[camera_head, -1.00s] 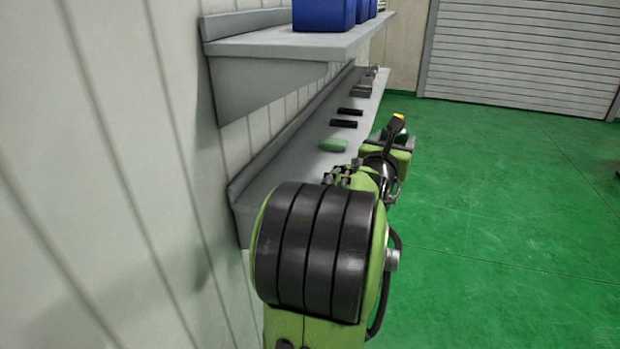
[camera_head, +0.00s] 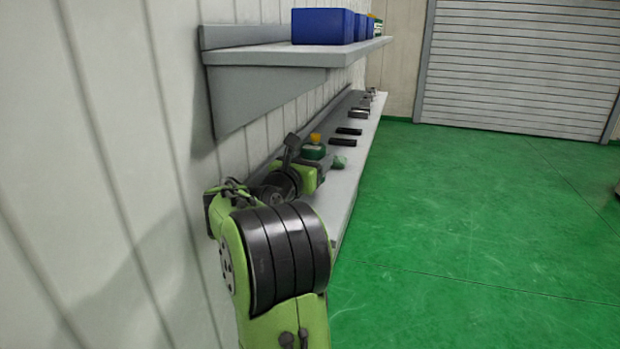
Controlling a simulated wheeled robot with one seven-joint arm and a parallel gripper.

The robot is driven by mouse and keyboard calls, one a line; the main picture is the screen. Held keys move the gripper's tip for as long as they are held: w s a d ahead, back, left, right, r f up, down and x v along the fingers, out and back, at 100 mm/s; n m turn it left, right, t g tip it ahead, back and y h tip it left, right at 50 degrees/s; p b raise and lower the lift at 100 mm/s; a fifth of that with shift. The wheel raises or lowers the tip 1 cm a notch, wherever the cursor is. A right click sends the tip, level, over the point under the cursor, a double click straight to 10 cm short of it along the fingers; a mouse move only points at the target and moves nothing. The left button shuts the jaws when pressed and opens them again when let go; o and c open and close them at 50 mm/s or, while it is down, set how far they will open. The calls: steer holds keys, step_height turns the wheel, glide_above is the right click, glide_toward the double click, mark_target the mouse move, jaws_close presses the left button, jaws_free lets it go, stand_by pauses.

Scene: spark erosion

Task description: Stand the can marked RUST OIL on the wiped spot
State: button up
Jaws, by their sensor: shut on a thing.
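My gripper (camera_head: 309,163) is at the near part of the lower shelf (camera_head: 345,190), partly hidden by my own arm. It is shut on a dark green can (camera_head: 313,151) with an orange-yellow cap. The can looks roughly upright. Its marking cannot be read at this size, and its base is hidden, so I cannot tell whether it touches the shelf. A crumpled green cloth (camera_head: 339,162) lies on the shelf just right of the can. I cannot make out the wiped spot.
Two black bars (camera_head: 343,142) and small grey metal pieces (camera_head: 359,114) lie farther along the lower shelf. The wall is close on the left; the green floor is open right.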

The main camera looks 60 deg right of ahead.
step_height(320, 180, down, 4)
steer(key=shift+r+b, duration=0.2)
steer(key=shift+b, duration=0.35)
steer(key=shift+w, duration=0.2)
steer(key=o, duration=1.3)
steer(key=a+b, duration=0.2)
steer(key=a, duration=1)
steer(key=shift+s+a, duration=0.1)
steer(key=shift+s, duration=0.05)
